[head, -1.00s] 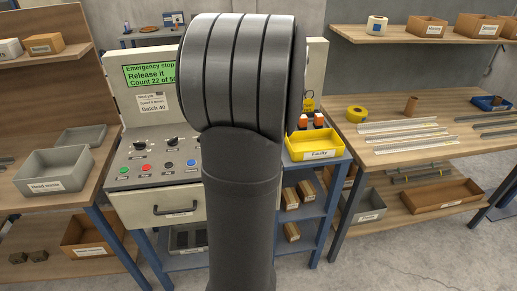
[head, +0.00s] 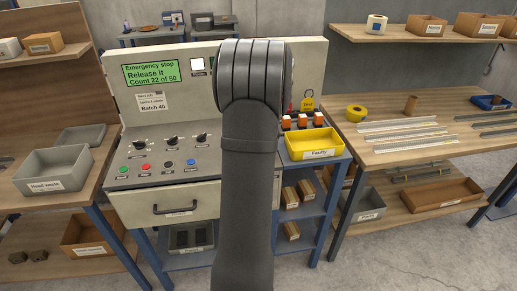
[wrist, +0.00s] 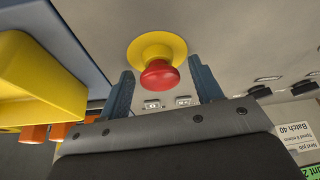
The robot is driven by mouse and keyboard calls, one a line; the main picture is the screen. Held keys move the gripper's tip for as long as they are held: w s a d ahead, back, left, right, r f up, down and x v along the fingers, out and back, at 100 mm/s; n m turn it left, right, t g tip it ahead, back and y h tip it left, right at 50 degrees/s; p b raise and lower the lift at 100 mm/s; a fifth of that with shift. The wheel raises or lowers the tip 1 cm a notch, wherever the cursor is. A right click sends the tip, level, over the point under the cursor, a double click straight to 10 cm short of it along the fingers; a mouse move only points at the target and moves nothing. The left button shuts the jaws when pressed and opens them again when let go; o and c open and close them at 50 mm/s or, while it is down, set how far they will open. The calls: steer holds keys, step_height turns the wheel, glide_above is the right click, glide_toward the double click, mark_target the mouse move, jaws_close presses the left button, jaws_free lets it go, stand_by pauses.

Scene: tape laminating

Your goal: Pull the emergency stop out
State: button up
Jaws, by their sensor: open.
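The emergency stop is a red mushroom button (wrist: 160,74) on a round yellow base (wrist: 156,48), seen in the wrist view on the grey panel. In the head view it is hidden behind my arm. My gripper (wrist: 163,86) is open, with one blue-grey finger on each side of the button in the wrist view. I cannot tell whether either finger touches it. The gripper itself is hidden in the head view. The green screen (head: 151,72) reads "Emergency stop / Release it / Count 22 of 50".
Right of my arm stand a yellow "Faulty" bin (head: 314,145) and several orange-topped items (head: 303,121). Selector knobs (head: 171,141) and coloured push buttons (head: 146,167) sit on the panel's left. A drawer (head: 166,205) lies below.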

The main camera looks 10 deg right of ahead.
steer(key=shift+w+f, duration=0.1)
steer(key=shift+f, duration=0.15)
jaws_close()
steer(key=shift+r, duration=1.15)
jaws_free()
steer(key=shift+r, duration=0.1)
steer(key=v, duration=1.7)
